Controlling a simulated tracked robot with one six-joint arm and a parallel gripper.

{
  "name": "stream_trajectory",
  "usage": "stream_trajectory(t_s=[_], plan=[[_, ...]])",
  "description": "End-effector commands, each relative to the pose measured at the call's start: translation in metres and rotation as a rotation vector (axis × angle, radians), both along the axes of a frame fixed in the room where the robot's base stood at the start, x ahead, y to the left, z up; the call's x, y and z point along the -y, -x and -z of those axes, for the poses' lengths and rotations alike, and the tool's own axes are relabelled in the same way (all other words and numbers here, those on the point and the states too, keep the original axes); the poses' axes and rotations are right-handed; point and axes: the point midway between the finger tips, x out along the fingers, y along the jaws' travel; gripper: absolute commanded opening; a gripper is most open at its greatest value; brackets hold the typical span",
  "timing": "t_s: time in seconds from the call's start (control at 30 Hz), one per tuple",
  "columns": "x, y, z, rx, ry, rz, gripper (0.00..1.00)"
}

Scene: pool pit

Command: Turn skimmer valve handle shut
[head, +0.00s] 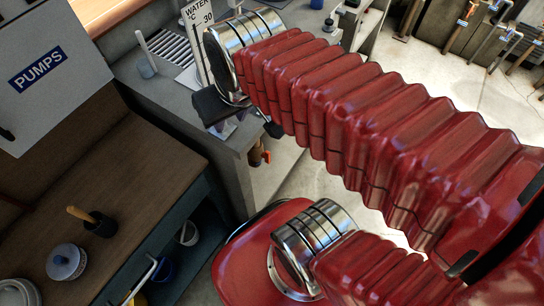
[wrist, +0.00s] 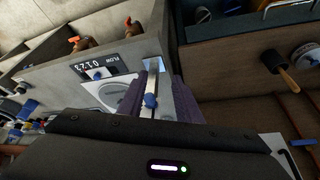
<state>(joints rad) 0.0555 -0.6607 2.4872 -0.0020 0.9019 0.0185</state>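A flat silver lever with a blue end (wrist: 151,100) shows in the wrist view, beside the grey box. It looks like a valve handle; I cannot read a label naming it as the skimmer valve. My gripper (wrist: 153,92) has its two dark purple fingers on either side of this lever. Whether the fingers touch it is unclear. In the head view my gripper (head: 222,108) is at the grey counter's near corner, partly hidden by my wrist, and the lever is hidden there.
The grey counter (head: 160,92) carries a WATER °C card (head: 199,30). An orange-handled fitting (head: 259,153) sits below its corner. A flow counter panel (wrist: 108,68) is close left of the fingers. A wooden bench (head: 130,165) with a round pot (head: 66,262) stands at left.

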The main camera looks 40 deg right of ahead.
Motion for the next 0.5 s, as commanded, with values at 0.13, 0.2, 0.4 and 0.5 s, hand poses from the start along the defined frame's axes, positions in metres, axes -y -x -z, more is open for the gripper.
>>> stream_trajectory(t_s=[0.13,0.2,0.4,0.5], plan=[[0.023,-0.005,0.024,-0.091,-0.018,0.084,0.31],[0.034,-0.007,0.035,-0.133,-0.03,0.125,0.31],[0.062,-0.008,0.066,-0.246,-0.079,0.234,0.31],[0.074,-0.009,0.081,-0.299,-0.112,0.289,0.31]])
